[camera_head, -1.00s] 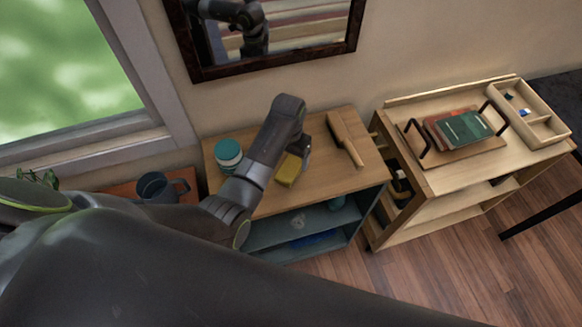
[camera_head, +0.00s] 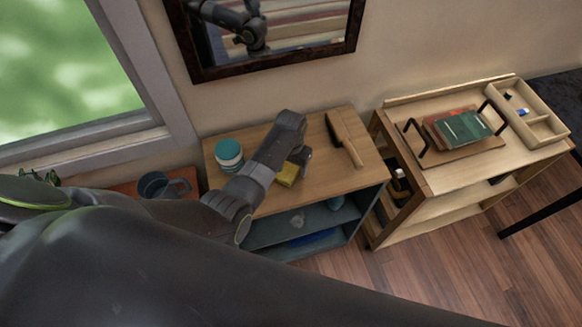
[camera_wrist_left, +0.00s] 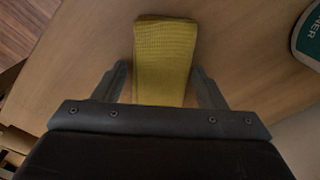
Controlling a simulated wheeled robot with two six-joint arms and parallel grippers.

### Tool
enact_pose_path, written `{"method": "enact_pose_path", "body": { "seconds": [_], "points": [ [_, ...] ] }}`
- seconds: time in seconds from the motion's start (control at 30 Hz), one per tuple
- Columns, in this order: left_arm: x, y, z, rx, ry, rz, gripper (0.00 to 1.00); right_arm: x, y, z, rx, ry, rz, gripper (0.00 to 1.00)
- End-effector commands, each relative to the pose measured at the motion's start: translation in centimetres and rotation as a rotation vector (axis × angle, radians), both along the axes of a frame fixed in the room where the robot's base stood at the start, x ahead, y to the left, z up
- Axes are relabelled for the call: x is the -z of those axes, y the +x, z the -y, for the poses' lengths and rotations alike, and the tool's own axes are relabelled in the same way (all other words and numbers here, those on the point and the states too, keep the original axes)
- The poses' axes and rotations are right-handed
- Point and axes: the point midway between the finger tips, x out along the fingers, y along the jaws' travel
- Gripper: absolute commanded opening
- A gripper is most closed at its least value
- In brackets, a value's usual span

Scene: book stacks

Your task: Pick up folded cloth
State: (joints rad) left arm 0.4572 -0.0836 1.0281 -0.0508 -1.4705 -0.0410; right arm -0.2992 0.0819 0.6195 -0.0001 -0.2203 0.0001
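The folded cloth (camera_head: 289,174) is a small yellow textured block on the wooden shelf top, partly hidden behind my left gripper in the head view. In the left wrist view the yellow cloth (camera_wrist_left: 165,62) lies between the two fingers. My left gripper (camera_head: 298,163) is low over the shelf top at the cloth. In the wrist view its fingers (camera_wrist_left: 164,84) are spread, one on each side of the cloth, with a gap showing on both sides. My right gripper is not in view.
A teal and white container (camera_head: 229,154) stands left of the arm. A wooden brush (camera_head: 345,138) lies to the right on the shelf top (camera_head: 325,182). A mug (camera_head: 157,185) is further left. A second wooden unit (camera_head: 440,178) holds books (camera_head: 462,128) and a tray.

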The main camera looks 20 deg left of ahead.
Motion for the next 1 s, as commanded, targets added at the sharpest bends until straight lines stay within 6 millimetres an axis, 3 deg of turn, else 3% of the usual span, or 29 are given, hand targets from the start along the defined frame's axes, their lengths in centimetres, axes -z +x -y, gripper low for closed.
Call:
{"method": "enact_pose_path", "body": {
  "seconds": [0.03, 0.2, 0.3, 0.63, 1.0],
  "points": [
    [0.0, 0.0, 0.0, 0.0, 0.0, 0.0, 0.58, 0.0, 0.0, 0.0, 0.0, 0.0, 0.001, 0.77],
    [0.0, 0.0, 0.0, 0.0, 0.0, 0.0, 0.36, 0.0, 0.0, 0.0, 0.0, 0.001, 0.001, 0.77],
    [0.0, 0.0, 0.0, 0.0, 0.0, 0.0, 0.31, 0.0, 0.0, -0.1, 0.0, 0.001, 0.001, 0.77],
    [-0.8, 0.1, 0.0, 0.0, 0.0, 0.002, 0.31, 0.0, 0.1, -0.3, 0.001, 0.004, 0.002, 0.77],
    [-6.5, 0.1, 0.0, 0.0, 0.0, 0.004, 0.31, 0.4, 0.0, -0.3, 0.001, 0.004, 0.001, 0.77]
  ]
}}
